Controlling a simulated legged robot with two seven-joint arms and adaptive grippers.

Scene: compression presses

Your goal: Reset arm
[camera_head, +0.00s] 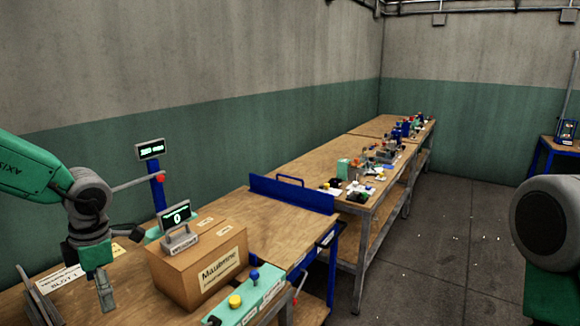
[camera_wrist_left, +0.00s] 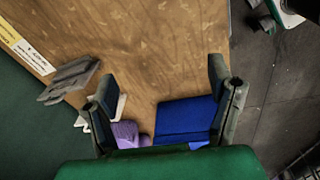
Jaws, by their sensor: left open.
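My left arm (camera_head: 40,170) reaches in from the left in the head view, green and grey. My left gripper (camera_head: 98,288) hangs down over the near-left end of the wooden workbench (camera_head: 285,219). In the left wrist view, the left gripper (camera_wrist_left: 160,88) has its two dark fingers spread wide apart with nothing held between them. Behind the fingers lie a blue plate (camera_wrist_left: 185,118) and a purple piece (camera_wrist_left: 127,133), partly hidden by the gripper. My right gripper is not in view; only a green and grey part of my right arm (camera_head: 555,235) shows.
A brown box (camera_head: 180,275) with a label stands right of the left gripper. A blue post carries a display (camera_head: 150,149). A green control box (camera_head: 250,297) with yellow and blue knobs is at the front. Further benches (camera_head: 330,168) hold several small items.

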